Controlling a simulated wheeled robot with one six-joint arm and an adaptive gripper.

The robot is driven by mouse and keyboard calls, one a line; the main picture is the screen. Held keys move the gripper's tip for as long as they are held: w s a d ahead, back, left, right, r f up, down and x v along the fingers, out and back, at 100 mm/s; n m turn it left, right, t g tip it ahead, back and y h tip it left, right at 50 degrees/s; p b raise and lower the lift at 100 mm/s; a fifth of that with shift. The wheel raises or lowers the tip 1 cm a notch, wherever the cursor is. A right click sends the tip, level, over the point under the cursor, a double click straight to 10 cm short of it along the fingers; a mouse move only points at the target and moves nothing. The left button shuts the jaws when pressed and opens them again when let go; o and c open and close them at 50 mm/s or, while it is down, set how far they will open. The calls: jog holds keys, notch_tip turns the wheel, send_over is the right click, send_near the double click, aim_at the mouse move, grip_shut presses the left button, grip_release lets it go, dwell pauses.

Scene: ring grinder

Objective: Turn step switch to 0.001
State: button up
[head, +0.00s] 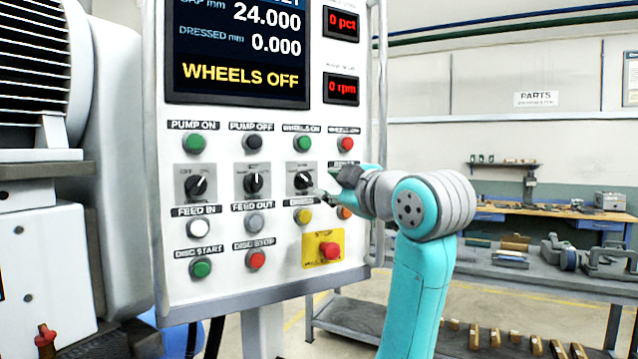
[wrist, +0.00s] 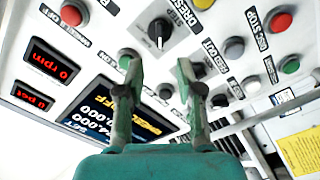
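Three black rotary switches sit in a row on the white control panel (head: 230,278). In the head view they are a left switch (head: 196,187), a middle switch (head: 254,183) and a right switch (head: 303,180). The plate lettering is too small there to name the step switch surely. In the wrist view, the right switch (wrist: 159,33) has small lettering that may read STEP; its white mark points down the picture. My gripper (head: 335,190) is open and empty, just right of the right switch in the head view. In the wrist view, its fingertips (wrist: 158,62) stand apart, with the switch beyond the gap.
Push buttons surround the switches, including a green one (head: 303,144) above and a yellow one (head: 304,216) below the right switch. A red emergency stop (head: 329,251) sits lower. The display (head: 240,50) reads WHEELS OFF. A metal rail (head: 381,130) runs along the panel's right edge.

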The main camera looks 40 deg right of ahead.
jog(key=shift+v, duration=1.35)
jog(key=shift+f, duration=0.1)
